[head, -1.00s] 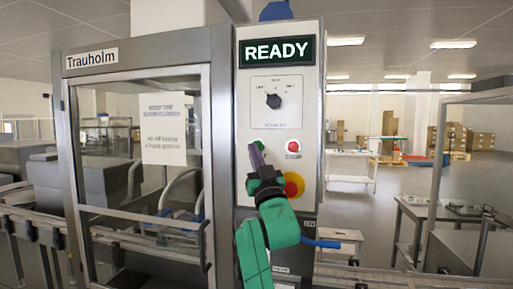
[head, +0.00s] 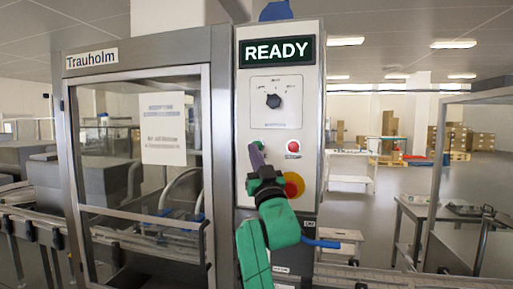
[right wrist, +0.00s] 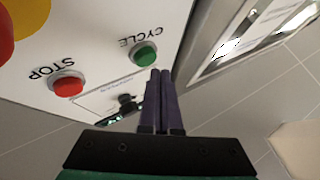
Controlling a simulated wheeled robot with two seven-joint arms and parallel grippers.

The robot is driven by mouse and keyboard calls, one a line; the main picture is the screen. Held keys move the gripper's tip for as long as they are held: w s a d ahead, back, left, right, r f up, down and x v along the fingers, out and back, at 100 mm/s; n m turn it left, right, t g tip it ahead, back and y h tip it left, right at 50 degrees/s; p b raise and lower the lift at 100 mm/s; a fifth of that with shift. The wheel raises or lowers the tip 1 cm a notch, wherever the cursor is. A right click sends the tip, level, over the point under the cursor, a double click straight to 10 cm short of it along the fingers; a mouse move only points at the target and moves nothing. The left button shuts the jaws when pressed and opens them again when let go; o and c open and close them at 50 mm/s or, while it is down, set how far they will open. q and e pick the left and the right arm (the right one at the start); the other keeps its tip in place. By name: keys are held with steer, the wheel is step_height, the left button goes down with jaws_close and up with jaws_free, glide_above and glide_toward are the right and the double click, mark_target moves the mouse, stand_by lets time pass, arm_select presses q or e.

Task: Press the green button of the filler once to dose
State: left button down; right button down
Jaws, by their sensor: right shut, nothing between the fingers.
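The green button (right wrist: 145,53), labelled CYCLE, sits on the light panel of the filler (head: 279,110) in the right wrist view. In the head view my right gripper mostly covers it. My right gripper (right wrist: 160,72) is shut and empty, its dark purple fingers together. Its tips lie right beside the green button in the right wrist view; I cannot tell whether they touch it. It also shows in front of the panel in the head view (head: 256,150). The display (head: 277,51) reads READY. My left gripper is out of view.
A red STOP button (right wrist: 68,85) is close beside the green one. A larger red knob on yellow (head: 293,185) sits below, partly behind my right gripper. A black dial (head: 273,101) is above. A glass door (head: 140,150) stands left of the panel.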

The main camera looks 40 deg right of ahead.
steer(key=shift+d, duration=0.1)
steer(key=shift+w+d, duration=0.25)
steer(key=shift+w+d, duration=0.25)
steer(key=shift+d, duration=0.15)
stand_by(0.8)
steer(key=shift+a, duration=0.1)
steer(key=shift+s+a, duration=0.5)
steer(key=shift+a, duration=0.15)
steer(key=shift+a, duration=0.1)
steer(key=s+a, duration=0.1)
steer(key=a, duration=0.1)
steer(key=s+a+b, duration=0.1)
steer(key=s+a, duration=0.1)
